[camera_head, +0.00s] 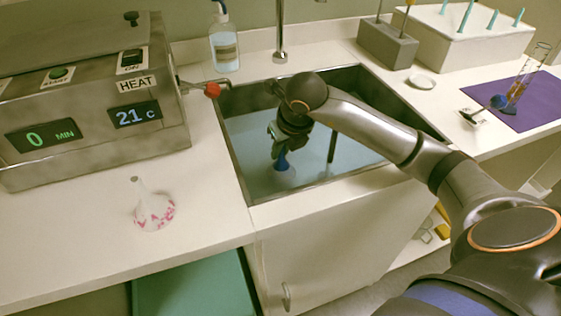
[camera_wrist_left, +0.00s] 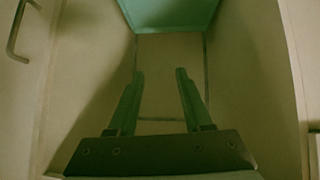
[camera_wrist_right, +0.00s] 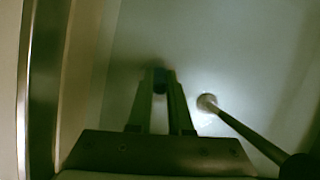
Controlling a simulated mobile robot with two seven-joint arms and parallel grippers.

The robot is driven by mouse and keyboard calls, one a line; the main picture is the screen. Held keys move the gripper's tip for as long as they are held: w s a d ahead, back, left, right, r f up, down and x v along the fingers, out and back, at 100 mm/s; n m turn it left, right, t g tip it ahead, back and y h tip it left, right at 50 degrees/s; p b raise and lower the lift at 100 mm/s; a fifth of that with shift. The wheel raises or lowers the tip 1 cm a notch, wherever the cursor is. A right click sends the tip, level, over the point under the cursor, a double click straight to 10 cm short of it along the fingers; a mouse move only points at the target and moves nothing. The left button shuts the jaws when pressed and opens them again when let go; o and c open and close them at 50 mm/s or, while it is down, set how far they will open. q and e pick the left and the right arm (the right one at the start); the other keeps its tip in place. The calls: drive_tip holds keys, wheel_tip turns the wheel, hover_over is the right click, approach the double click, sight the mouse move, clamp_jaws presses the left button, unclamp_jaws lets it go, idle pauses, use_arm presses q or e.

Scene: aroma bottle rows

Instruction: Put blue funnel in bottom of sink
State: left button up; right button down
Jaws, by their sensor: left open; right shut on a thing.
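My right gripper (camera_head: 281,148) reaches down inside the sink (camera_head: 239,168) in the head view. It is shut on the blue funnel (camera_head: 284,164), whose narrow part is between the fingers and whose wider part faces the sink floor. I cannot tell whether the funnel touches the floor. In the right wrist view a small dark blue bit of the funnel (camera_wrist_right: 160,80) shows between the fingertips of the right gripper (camera_wrist_right: 161,72). My left gripper (camera_wrist_left: 160,73) is open and empty in the left wrist view, outside the head view.
A dark rod (camera_head: 332,146) stands in the sink right of the gripper. A soap bottle (camera_head: 224,45) and faucet (camera_head: 281,35) are behind the sink. A purple mat (camera_head: 530,105) lies at right.

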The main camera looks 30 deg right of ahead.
sight(283, 155)
drive_tip(key=shift+f, duration=1.8)
drive_tip(key=shift+f+b, duration=0.15)
drive_tip(key=shift+b, duration=0.2)
drive_tip(key=c, duration=0.8)
unclamp_jaws()
drive_tip(key=shift+c, duration=0.2)
drive_tip(key=shift+r, duration=0.45)
drive_tip(key=p+v, duration=0.2)
drive_tip(key=v, duration=0.9)
drive_tip(key=shift+s+r, duration=0.15)
drive_tip(key=shift+r, duration=0.1)
